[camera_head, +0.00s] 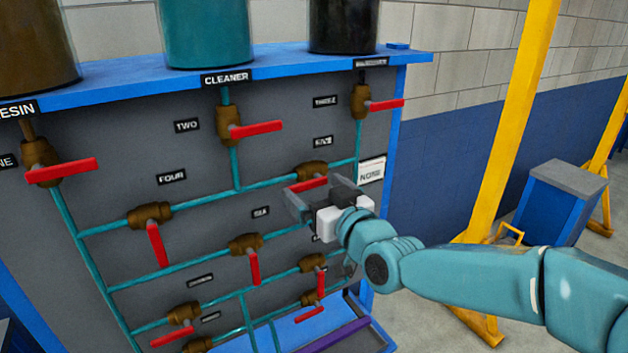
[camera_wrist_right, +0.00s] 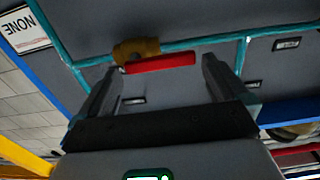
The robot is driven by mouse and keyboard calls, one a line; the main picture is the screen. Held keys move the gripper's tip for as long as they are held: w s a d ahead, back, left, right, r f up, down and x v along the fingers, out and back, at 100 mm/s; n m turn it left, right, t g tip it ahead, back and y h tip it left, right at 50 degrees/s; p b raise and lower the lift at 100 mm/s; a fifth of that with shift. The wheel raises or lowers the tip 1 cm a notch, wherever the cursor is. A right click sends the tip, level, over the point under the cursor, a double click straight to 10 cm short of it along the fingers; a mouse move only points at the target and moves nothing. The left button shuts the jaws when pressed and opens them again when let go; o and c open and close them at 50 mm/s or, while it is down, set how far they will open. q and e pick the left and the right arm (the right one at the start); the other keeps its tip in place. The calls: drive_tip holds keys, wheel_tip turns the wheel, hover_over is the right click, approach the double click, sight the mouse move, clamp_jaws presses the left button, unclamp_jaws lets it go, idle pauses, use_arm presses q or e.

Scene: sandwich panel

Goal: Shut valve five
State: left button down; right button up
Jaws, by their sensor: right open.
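Valve five (camera_head: 312,170) is a brown valve body on a teal pipe, below the plate marked FIVE (camera_head: 323,142). Its red handle (camera_head: 307,184) lies along the pipe. In the wrist view the valve body (camera_wrist_right: 137,50) and red handle (camera_wrist_right: 160,63) show at the upper middle. My right gripper (camera_head: 318,189) is open in front of the handle, partly covering the area below it. In the wrist view the handle lies between the two fingertips of the right gripper (camera_wrist_right: 160,68); whether they touch it I cannot tell. My left gripper is not in view.
Other red-handled valves surround it, such as valve two (camera_head: 229,123), valve four (camera_head: 150,214) and valve six (camera_head: 245,243). A white NONE card (camera_head: 371,171) hangs at the panel's right edge. A yellow post (camera_head: 507,120) and a blue box (camera_head: 558,205) stand to the right.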

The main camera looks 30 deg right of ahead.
drive_tip(key=shift+w, duration=0.55)
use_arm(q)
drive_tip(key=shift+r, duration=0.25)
